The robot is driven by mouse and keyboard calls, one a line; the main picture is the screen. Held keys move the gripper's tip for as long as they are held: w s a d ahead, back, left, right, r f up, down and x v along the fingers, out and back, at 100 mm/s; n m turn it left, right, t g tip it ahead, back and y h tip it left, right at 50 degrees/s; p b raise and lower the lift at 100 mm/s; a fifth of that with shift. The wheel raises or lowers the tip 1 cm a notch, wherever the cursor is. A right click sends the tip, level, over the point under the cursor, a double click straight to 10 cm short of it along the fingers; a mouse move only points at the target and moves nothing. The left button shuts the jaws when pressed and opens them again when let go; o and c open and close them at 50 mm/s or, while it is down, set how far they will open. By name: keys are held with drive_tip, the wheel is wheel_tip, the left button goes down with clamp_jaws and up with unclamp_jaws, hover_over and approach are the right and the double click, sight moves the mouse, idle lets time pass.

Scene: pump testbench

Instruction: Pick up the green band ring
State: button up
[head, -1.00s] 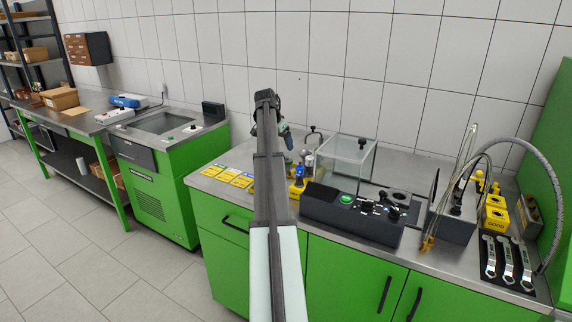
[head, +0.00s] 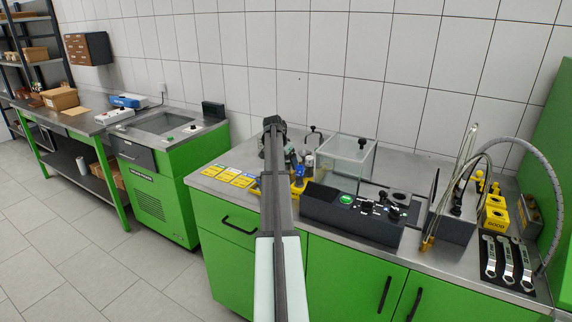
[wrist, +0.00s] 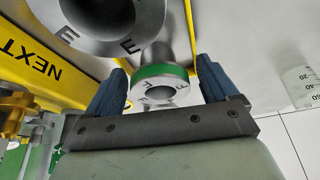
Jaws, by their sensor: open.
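The green band ring (wrist: 160,72) is a metal ring-shaped part with a green stripe and dark lettering on its face, in the middle of the wrist view. My gripper (wrist: 160,80) is open, with its two blue fingers on the left and right of the ring. Gaps show between the fingers and the ring, so it is not held. I cannot tell the exact depth between them. In the head view my arm covers most of the area around the gripper, and I cannot pick out the green band there.
A larger lettered metal part (wrist: 100,20) is close to the ring at upper left. Yellow parts (wrist: 20,115) are at left in the wrist view. In the head view a clear glass tank (head: 348,160) and a black control box (head: 350,212) stand right of my arm.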

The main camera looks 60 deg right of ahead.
drive_tip(key=shift+f, duration=0.2)
drive_tip(key=c, duration=1.2)
drive_tip(key=shift+o, duration=0.2)
drive_tip(key=shift+r, duration=0.15)
